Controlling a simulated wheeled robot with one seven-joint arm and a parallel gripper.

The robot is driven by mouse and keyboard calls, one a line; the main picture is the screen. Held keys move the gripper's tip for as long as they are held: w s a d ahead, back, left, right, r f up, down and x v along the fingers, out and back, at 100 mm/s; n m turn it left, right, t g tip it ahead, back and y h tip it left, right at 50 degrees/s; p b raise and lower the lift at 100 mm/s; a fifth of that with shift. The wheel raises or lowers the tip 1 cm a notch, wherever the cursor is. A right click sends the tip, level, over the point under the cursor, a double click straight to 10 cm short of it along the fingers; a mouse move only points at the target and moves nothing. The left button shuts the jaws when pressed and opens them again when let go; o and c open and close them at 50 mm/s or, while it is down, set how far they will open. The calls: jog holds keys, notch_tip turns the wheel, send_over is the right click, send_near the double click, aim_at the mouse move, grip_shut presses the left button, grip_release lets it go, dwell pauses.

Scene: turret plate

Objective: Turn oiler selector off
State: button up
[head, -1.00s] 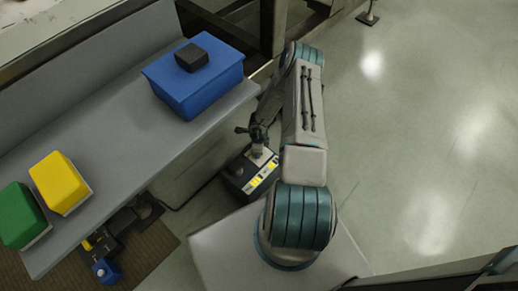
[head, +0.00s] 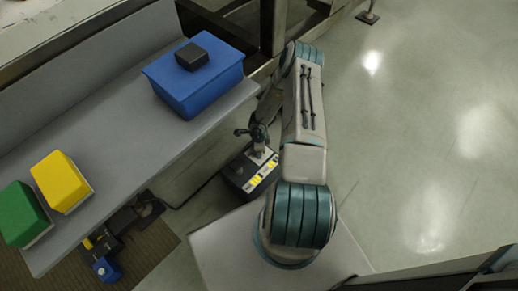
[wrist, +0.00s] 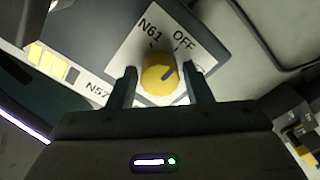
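The oiler selector is a round yellow knob (wrist: 159,74) on a white label plate (wrist: 205,58) in the wrist view. My gripper (wrist: 159,82) is open, with one finger left and one right of the knob. A gap shows between each finger and the knob. In the head view my gripper (head: 259,148) is over the dark control box (head: 237,176) with yellow labels; the knob is hidden there.
A grey bench (head: 125,125) stands at the left with a blue box (head: 195,88), a yellow block (head: 62,182) and a green block (head: 22,214). A dark device with a blue part (head: 107,270) is on the floor mat below.

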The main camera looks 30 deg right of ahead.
jog(key=shift+o, duration=0.7)
jog(key=shift+r, duration=0.1)
notch_tip(320, 180, up, 14)
jog(key=p, duration=0.4)
jog(key=shift+f+p, duration=0.2)
jog(key=shift+p, duration=0.15)
jog(key=shift+s, duration=0.1)
